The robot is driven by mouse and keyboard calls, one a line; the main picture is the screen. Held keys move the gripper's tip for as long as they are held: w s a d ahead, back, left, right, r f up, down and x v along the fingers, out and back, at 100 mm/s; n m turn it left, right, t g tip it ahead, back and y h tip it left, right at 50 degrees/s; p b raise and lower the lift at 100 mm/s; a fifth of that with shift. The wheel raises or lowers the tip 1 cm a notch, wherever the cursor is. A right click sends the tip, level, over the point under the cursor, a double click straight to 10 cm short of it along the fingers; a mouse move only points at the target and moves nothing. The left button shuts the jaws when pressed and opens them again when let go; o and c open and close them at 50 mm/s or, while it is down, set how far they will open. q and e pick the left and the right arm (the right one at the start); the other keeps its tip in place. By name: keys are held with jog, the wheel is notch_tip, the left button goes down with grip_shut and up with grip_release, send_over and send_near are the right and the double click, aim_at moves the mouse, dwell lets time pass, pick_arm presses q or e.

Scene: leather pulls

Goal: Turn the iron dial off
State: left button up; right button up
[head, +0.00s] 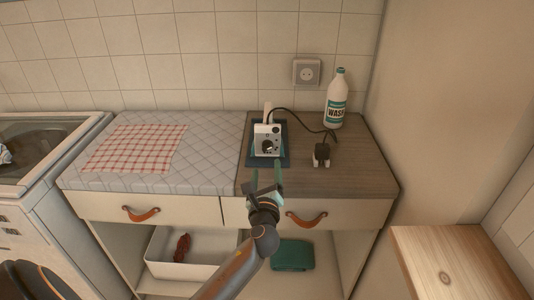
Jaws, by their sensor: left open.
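The iron (267,140) is white with dark parts and sits on a dark blue pad (284,157) on the wooden worktop. Its dial is too small to make out clearly, and I cannot tell its setting. My left gripper (267,171) is in front of the iron in the head view, with its two greenish fingers spread apart and pointing toward it. Nothing shows between the fingers. I cannot tell whether the fingertips touch the pad or the iron. My right gripper is not in view.
A black plug (321,155) on the iron's cord lies to the right. A bottle (336,99) stands behind it, near a wall socket (306,72). A quilted mat (105,180) with a checked cloth (135,149) lies left. Drawers with leather pulls (306,219) are below.

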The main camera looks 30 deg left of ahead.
aim_at(267, 150)
pick_arm(q)
jog(key=x, duration=0.9)
jog(key=shift+d, duration=0.1)
grip_shut()
jog(key=shift+f+b, duration=0.1)
jog(key=shift+b, duration=0.2)
